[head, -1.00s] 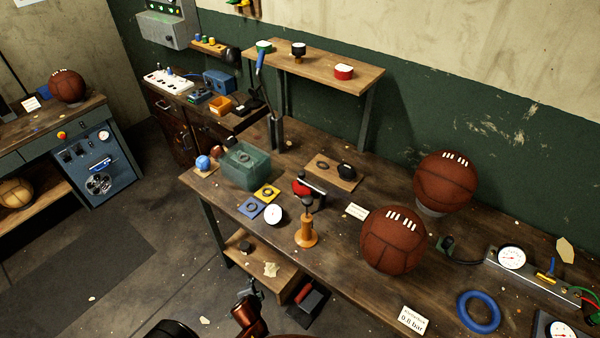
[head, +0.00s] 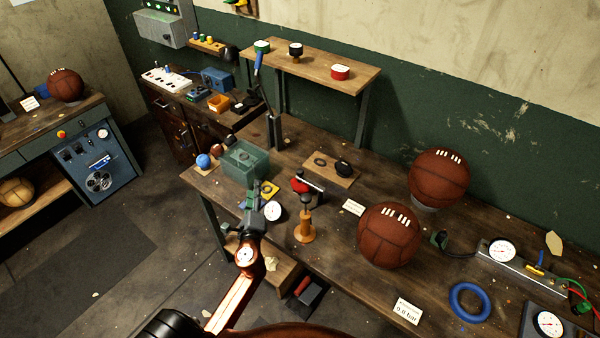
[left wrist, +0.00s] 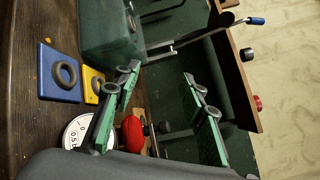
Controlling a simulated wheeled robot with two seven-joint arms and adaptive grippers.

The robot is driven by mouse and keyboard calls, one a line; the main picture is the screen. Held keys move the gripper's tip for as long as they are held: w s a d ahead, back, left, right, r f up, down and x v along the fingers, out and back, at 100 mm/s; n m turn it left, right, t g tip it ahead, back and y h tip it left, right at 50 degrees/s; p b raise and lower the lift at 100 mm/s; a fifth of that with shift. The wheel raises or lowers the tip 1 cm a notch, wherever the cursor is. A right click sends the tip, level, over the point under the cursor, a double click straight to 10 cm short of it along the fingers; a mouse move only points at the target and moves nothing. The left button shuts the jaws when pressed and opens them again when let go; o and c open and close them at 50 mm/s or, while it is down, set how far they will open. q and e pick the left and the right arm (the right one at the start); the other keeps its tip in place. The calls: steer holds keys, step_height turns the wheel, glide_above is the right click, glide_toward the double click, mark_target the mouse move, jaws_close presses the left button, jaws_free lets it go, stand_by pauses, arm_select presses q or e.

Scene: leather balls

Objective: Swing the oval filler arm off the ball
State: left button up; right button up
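A blue-handled lever (head: 258,64) stands on a dark post (head: 274,131) at the table's back left; it also shows in the left wrist view (left wrist: 256,21). A red oval piece (head: 299,186) sits under a short grey bar (head: 313,186) near the table's middle, and it shows in the left wrist view (left wrist: 131,133). Which of these belongs to the oval filler arm I cannot tell. My left gripper (head: 262,188) is open and empty above the table's front left edge, left of the red piece; its spread green fingers show in the left wrist view (left wrist: 160,74). My right gripper is out of view.
A green translucent box (head: 244,160) stands just behind my left gripper. A dial gauge (head: 273,212) and an orange stand (head: 304,228) are close on its right. Two large brown balls (head: 390,236) (head: 438,178) sit farther right. A wooden shelf (head: 335,72) rises at the back.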

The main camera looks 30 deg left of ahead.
arm_select(q)
steer(key=w+d+m+t+h, duration=0.3)
steer(key=w+m, duration=0.3)
steer(key=m, duration=0.1)
steer(key=m+h, duration=0.4)
steer(key=m, duration=0.6)
glide_toward(299, 174)
steer(key=w, duration=0.4)
steer(key=shift+w+a+f, duration=0.15)
steer(key=shift+w+a, duration=0.05)
steer(key=shift+a, duration=0.25)
steer(key=w, duration=0.3)
steer(key=w+a+b, duration=0.1)
steer(key=w, duration=0.2)
steer(key=shift+w+a, duration=0.15)
steer(key=shift+w, duration=0.25)
jaws_close()
